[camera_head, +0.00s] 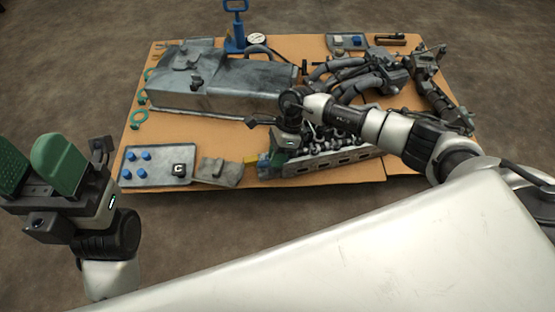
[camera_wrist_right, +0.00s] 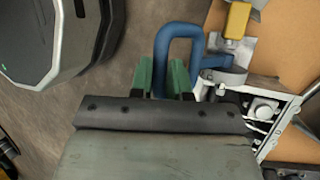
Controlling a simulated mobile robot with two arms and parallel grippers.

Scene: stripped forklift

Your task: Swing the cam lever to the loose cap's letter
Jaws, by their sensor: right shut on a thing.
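The cam lever, a blue loop handle (camera_wrist_right: 172,40), is on the near left end of the metal cylinder head (camera_head: 325,164). My right gripper (camera_wrist_right: 163,78) is shut on the blue loop, with a green finger on each side of it. In the head view my right gripper (camera_head: 272,148) hides most of the lever. A yellow piece (camera_wrist_right: 237,20) lies just beyond the lever's hub. The loose cap (camera_head: 178,170), dark with a white letter C, is on the grey tray (camera_head: 135,178) at the table's near left. My left gripper (camera_head: 38,168) is open and empty, left of the table.
A cloth-like grey piece (camera_head: 217,171) lies between the tray and the cylinder head. A large grey metal cover (camera_head: 225,82), grey pipes (camera_head: 360,80) and a blue stand (camera_head: 235,30) are farther back. Green rings (camera_head: 139,118) lie along the left edge.

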